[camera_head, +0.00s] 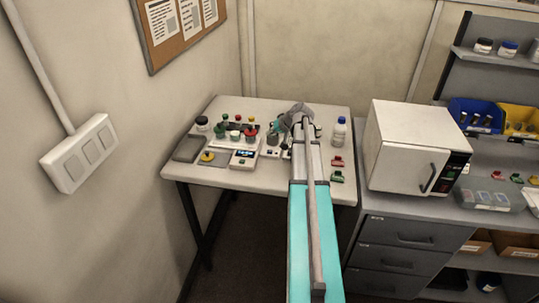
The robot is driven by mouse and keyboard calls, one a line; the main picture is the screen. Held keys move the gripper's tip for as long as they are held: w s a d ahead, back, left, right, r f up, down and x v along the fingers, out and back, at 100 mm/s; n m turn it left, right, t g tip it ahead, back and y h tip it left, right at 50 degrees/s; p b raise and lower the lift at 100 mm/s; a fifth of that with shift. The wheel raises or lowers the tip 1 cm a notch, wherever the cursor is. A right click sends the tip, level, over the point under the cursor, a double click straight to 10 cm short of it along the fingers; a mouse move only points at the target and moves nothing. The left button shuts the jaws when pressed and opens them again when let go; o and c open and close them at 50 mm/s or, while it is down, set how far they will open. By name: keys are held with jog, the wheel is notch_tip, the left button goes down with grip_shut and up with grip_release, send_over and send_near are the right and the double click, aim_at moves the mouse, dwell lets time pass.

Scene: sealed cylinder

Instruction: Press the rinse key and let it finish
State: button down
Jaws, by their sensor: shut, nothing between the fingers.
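My arm reaches in from the bottom and bends over the table. My gripper (272,143) is small in the picture, just right of and behind the device. It is shut and empty. I cannot tell whether it touches anything below it.
Several capped vials stand behind the device. A grey tray (188,148) and a yellow item (207,156) lie left. A bottle (339,132) and red and green pieces are at right. A white microwave-like box (405,150) stands beyond the table's right edge.

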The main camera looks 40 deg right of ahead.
aim_at(270, 152)
jog(key=shift+f+b, duration=3.1)
jog(key=shift+f, duration=0.35)
jog(key=shift+f+b, duration=0.75)
jog(key=shift+b, duration=0.05)
jog(key=shift+r, duration=0.1)
jog(key=shift+r+p, duration=0.7)
jog(key=shift+p, duration=0.15)
jog(key=shift+r+p, duration=2.5)
